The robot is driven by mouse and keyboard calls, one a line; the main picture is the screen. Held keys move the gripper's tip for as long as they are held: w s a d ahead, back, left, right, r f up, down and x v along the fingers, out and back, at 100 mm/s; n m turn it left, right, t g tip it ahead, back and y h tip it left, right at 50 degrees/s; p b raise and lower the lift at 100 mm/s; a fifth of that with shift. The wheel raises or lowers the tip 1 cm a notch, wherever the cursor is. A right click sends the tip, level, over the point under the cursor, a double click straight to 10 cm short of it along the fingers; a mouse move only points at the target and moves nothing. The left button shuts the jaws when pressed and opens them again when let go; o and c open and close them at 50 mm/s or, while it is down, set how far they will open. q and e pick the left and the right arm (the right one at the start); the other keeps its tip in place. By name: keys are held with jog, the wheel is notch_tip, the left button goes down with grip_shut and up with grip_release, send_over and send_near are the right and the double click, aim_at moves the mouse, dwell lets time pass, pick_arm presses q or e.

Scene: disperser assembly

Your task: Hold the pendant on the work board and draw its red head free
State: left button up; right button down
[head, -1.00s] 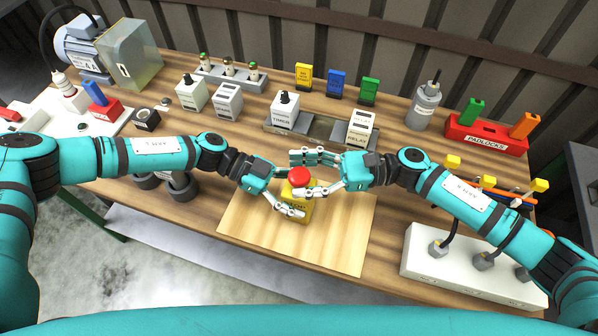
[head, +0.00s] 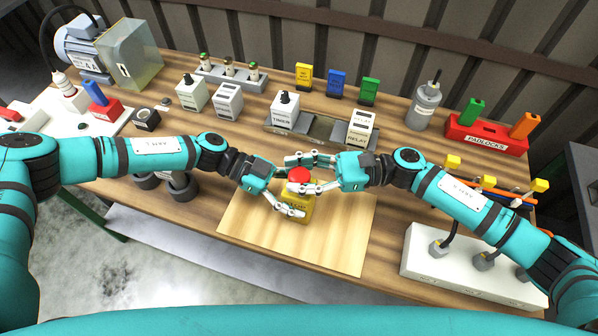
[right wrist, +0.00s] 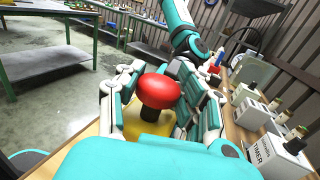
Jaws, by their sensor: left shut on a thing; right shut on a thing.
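The pendant (head: 299,211) is a yellow box standing on the pale work board (head: 345,235). Its round red head (head: 299,175) sits on top; the right wrist view shows the red head (right wrist: 158,91) on a dark stem above the yellow body (right wrist: 150,128). My left gripper (head: 296,201) is shut on the yellow body, low down. My right gripper (head: 303,174) is just above it, its fingers on either side of the red head and shut on it. The fingers hide part of the body.
Behind the board, a timer (head: 284,112) and a relay (head: 360,129) stand on a rail. A white block with cables (head: 450,270) lies at the right. A red padlock rack (head: 486,138) is at the far right. The board's front part is clear.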

jog(key=shift+d+r, duration=0.1)
jog(key=shift+r, duration=0.95)
pick_arm(q)
jog(key=shift+a, duration=0.1)
pick_arm(e)
jog(key=shift+w, duration=0.1)
jog(key=c, duration=0.8)
grip_release()
jog(key=d, duration=1.2)
jog(key=shift+w, duration=0.4)
jog(key=shift+a, duration=0.1)
